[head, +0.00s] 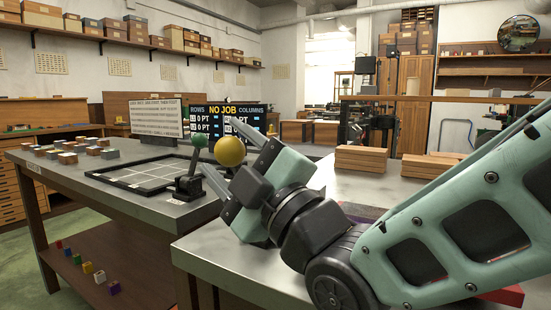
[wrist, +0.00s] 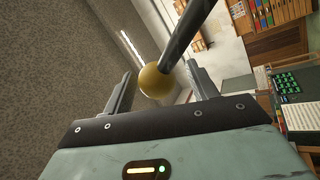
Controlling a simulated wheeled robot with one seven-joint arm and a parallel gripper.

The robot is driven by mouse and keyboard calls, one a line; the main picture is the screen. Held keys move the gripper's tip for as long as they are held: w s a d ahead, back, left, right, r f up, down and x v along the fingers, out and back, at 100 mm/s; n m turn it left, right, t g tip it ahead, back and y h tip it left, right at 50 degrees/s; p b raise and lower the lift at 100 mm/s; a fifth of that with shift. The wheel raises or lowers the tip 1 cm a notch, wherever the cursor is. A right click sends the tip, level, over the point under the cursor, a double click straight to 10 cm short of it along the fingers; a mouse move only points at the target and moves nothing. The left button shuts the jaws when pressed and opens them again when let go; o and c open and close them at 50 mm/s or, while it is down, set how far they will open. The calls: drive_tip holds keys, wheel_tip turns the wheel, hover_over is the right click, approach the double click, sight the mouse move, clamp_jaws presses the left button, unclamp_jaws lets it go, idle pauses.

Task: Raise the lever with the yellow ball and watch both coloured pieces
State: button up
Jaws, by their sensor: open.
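The yellow ball (head: 230,151) tops a lever whose dark rod shows in the wrist view (wrist: 187,35). My gripper (head: 239,160) is open, with its two fingers on either side of the ball. In the wrist view the ball (wrist: 156,82) sits between the fingers, with no clear contact on either one. The lever's lower end is hidden behind my gripper in the head view. A second lever with a green ball (head: 199,141) stands just left. I cannot tell which two coloured pieces are meant; several small coloured cubes (head: 99,277) lie on the low shelf.
An empty-looking gridded frame (head: 140,180) lies on the left bench, with several grey and tan blocks (head: 68,158) beyond it. A display (head: 226,112) behind reads "NO JOB". Wooden boards (head: 375,158) are stacked on the right bench.

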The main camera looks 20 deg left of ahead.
drive_tip(key=shift+s+d+f, duration=0.2)
drive_tip(key=shift+d, duration=0.2)
drive_tip(key=s+d, duration=0.4)
drive_tip(key=d, duration=0.7)
drive_tip(key=shift+s, duration=0.3)
drive_tip(key=shift+d, duration=0.1)
